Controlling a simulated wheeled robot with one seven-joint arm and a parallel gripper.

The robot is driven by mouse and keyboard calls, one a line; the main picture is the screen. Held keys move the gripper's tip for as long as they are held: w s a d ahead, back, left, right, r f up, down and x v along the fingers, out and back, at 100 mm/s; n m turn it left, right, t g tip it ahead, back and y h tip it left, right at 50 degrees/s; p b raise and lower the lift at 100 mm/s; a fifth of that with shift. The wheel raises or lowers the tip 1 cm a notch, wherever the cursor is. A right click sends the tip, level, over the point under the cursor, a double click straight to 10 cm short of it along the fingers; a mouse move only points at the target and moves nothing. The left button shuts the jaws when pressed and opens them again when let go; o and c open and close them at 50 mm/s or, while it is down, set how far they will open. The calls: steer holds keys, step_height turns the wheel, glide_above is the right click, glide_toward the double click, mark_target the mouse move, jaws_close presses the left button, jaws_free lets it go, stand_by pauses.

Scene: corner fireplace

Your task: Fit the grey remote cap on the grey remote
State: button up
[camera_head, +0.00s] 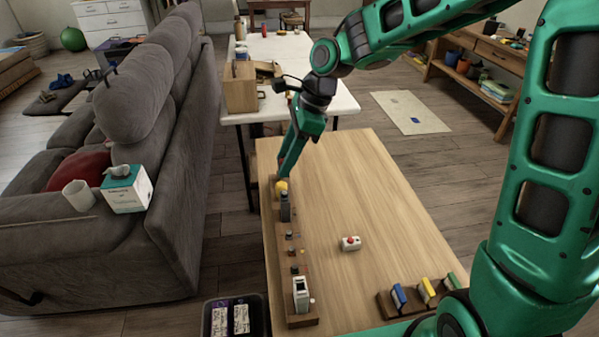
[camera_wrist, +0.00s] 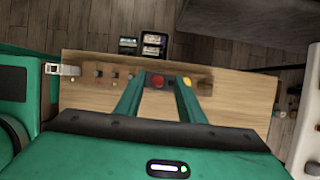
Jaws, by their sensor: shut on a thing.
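My gripper (camera_head: 283,177) reaches down at the far left part of the table. In the wrist view, its two fingers (camera_wrist: 160,87) stand on either side of a small dark thing with a round red spot (camera_wrist: 157,82), which looks like the grey remote cap. The cap is hard to make out in the head view. The grey remote (camera_head: 285,208) stands upright in the long wooden holder (camera_head: 303,321), right at the fingertips. I cannot tell whether cap and remote touch. A yellow piece (camera_head: 281,186) shows beside the fingertips, also by the right finger in the wrist view (camera_wrist: 187,84).
A white remote (camera_head: 301,290) stands at the holder's near end, with small pegs between. A white piece with a red button (camera_head: 350,244) lies on the table (camera_head: 370,190). A rack with coloured pieces (camera_head: 413,302) is at the near right. The table's middle is mostly clear.

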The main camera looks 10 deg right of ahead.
mark_target(284, 191)
stand_by(0.4)
steer(key=shift+f, duration=3.1)
steer(key=shift+f, duration=1.35)
steer(key=o, duration=1)
